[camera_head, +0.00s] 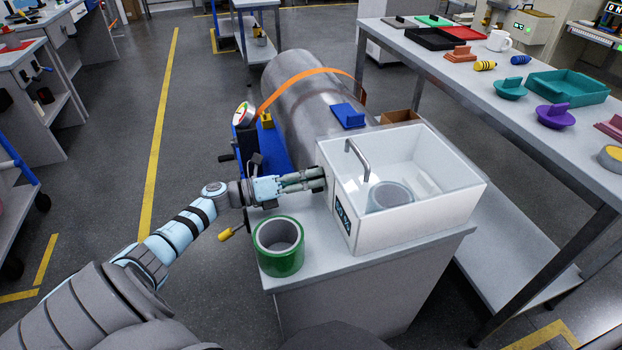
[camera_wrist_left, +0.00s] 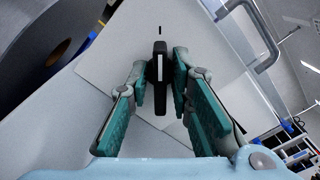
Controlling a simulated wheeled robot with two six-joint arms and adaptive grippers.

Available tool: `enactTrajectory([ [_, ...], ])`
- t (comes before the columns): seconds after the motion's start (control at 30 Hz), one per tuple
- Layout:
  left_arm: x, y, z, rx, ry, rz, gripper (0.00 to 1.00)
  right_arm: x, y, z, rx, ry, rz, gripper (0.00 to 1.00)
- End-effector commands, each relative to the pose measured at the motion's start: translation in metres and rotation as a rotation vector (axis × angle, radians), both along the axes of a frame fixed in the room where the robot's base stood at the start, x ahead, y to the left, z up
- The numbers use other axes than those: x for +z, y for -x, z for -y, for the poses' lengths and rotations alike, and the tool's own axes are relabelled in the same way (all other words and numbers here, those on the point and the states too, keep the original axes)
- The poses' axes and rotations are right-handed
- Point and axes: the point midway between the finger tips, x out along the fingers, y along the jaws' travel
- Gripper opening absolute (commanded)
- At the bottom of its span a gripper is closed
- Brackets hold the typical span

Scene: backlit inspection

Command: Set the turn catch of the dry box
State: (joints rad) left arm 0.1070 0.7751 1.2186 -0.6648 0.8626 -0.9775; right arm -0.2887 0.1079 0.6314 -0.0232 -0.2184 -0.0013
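The white dry box (camera_head: 455,214) with a clear lid stands on a small grey bench. A bent grey handle (camera_head: 357,157) rises from its lid, and a dark display (camera_head: 343,214) is on its front. My left gripper (camera_head: 322,178) is at the box's left side and hides the catch in the head view. In the left wrist view the black turn catch (camera_wrist_left: 160,78) with a white stripe sits between the fingertips, which press close on both sides. Its stripe points at a short black mark (camera_wrist_left: 160,30) on the white wall. My right gripper is out of view.
A green tape roll (camera_head: 279,247) stands on the bench near my left gripper. A large grey cylinder (camera_head: 305,95) with an orange strap lies behind. A long table (camera_head: 480,100) with trays and knobbed pieces runs along the right.

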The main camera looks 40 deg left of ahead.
Motion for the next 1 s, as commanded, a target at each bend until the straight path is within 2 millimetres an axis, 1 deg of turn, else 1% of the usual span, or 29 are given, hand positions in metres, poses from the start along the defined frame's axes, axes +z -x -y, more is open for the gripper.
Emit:
enactTrajectory([
  [0.03, 0.0, 0.0, 0.0, 0.0, 0.0, 0.0, 0.07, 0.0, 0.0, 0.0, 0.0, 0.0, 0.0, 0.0],
  [0.07, 0.0, 0.0, 0.0, 0.0, 0.0, 0.0, 0.02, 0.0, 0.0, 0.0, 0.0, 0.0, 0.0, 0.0],
  [0.1, 0.0, 0.0, 0.0, 0.0, 0.0, 0.0, 0.0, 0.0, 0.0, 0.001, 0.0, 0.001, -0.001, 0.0],
  [0.47, -0.001, 0.0, 0.0, 0.0, -0.018, 0.011, 0.0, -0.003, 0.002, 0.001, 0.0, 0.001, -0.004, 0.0],
  [0.67, -0.002, 0.0, -0.001, 0.001, -0.083, 0.055, 0.0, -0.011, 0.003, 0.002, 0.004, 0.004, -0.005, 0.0],
  [0.83, -0.004, 0.001, -0.001, 0.001, -0.179, 0.122, 0.0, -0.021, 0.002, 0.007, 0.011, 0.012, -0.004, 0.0],
  [0.87, -0.004, 0.001, 0.0, 0.001, -0.199, 0.136, 0.0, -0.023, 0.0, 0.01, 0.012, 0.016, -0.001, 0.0],
  [0.9, -0.004, 0.001, 0.0, -0.001, -0.226, 0.156, 0.0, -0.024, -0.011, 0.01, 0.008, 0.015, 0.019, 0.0],
  [0.93, -0.004, 0.001, 0.0, 0.0, -0.25, 0.172, 0.0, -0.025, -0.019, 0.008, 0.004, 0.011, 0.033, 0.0],
  [1.0, -0.004, 0.001, 0.0, 0.0, -0.304, 0.209, 0.0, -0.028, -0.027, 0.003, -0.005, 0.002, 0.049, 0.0],
])
